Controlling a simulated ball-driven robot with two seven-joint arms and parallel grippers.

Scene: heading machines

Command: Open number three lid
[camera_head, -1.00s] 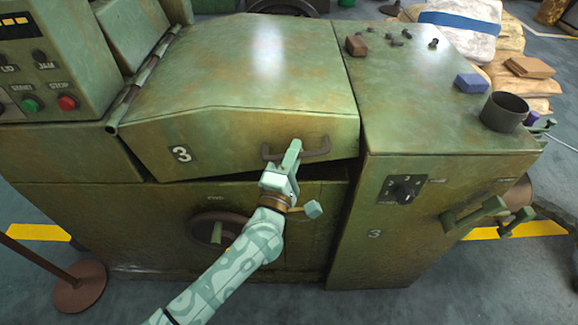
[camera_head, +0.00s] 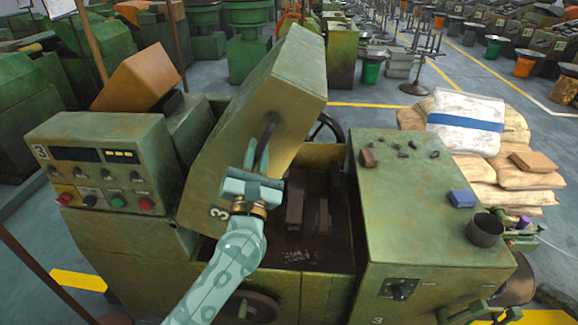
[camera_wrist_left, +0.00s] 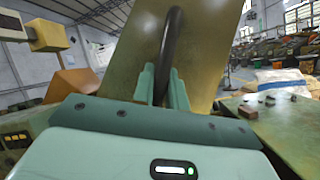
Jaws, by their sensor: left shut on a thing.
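The green number three lid (camera_head: 262,95) is tilted up on its left-side hinge, and the machine's dark interior (camera_head: 308,225) shows below it. The number 3 is at the lid's lower corner. My left gripper (camera_head: 258,160) is at the lid's dark handle (camera_head: 270,130), shut on it. In the left wrist view the handle (camera_wrist_left: 172,50) runs between the two fingers (camera_wrist_left: 163,85), with the lid face (camera_wrist_left: 205,50) behind. My right gripper is not in view.
A control box with buttons (camera_head: 100,160) stands at left. The right-hand machine top (camera_head: 415,215) carries a dark cup (camera_head: 485,230), a blue block (camera_head: 462,198) and small parts. Sacks (camera_head: 465,125) are stacked behind it. Open floor lies farther back.

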